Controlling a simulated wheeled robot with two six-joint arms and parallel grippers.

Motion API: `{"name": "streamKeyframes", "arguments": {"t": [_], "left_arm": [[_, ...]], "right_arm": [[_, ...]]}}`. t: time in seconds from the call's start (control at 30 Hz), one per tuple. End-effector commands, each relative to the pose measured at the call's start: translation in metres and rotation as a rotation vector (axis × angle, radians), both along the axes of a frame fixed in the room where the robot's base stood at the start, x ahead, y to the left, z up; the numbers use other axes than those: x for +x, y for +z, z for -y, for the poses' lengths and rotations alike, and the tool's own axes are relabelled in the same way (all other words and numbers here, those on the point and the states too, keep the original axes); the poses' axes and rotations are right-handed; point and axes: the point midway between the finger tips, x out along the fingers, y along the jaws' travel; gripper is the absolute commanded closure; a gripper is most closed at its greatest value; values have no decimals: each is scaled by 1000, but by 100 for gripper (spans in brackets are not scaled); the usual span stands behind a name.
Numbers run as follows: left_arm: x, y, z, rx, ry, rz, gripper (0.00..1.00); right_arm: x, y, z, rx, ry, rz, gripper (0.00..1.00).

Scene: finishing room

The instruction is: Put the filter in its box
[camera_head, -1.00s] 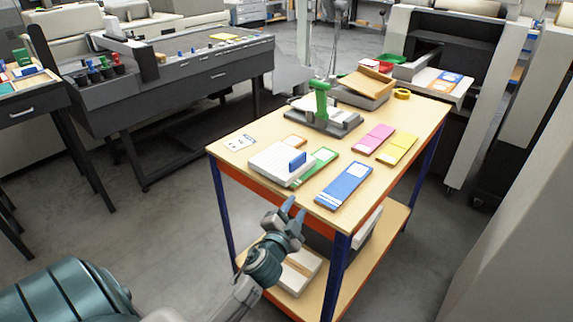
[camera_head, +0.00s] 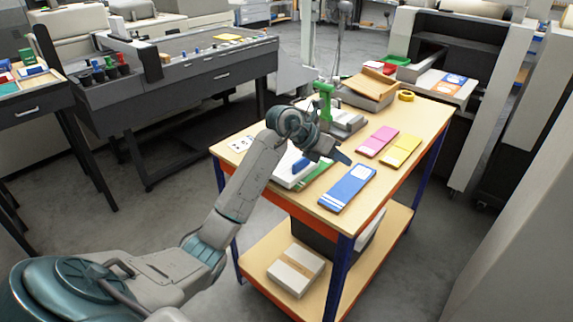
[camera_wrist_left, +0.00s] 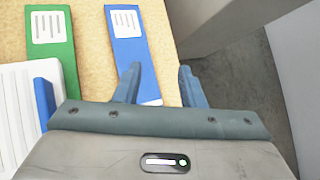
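A white ribbed slab with an upright blue tab, which looks like the filter (camera_head: 284,181), lies on the near left of the wooden cart top, partly hidden behind my left arm. It shows at the left edge in the wrist view (camera_wrist_left: 17,120). A grey box with a tilted brown piece on top, possibly the filter's box (camera_head: 366,98), stands at the back of the cart. My left gripper (camera_head: 338,157) is above the cart top, right of the slab. In the wrist view it is open and empty (camera_wrist_left: 160,80), over the blue packet's end. My right gripper is out of view.
A blue packet (camera_head: 348,188) and a green packet (camera_wrist_left: 50,45) lie near the slab. Pink (camera_head: 378,142) and yellow (camera_head: 401,150) packets lie right. A green-handled tool (camera_head: 325,92) stands behind my gripper. A banded white pack (camera_head: 296,270) sits on the lower shelf.

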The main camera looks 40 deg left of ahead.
Motion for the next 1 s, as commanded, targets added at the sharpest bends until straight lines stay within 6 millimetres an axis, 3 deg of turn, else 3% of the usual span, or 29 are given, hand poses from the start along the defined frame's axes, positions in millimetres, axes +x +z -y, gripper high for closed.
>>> {"name": "streamKeyframes", "arguments": {"t": [0.1, 0.2, 0.3, 0.43, 0.57, 1.0], "left_arm": [[-2, 13, -53, 206, 88, -133, 64], [-10, 24, -85, 315, 161, -231, 64], [-18, 32, -105, 374, 212, -297, 64], [-21, 27, -114, 400, 238, -334, 64], [-14, 5, -114, 400, 238, -338, 64], [0, -34, -117, 401, 235, -339, 64]], "right_arm": [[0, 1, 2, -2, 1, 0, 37], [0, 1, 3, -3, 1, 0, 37], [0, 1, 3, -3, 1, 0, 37], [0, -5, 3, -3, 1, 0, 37], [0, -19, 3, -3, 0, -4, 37], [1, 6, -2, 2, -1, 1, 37]]}}
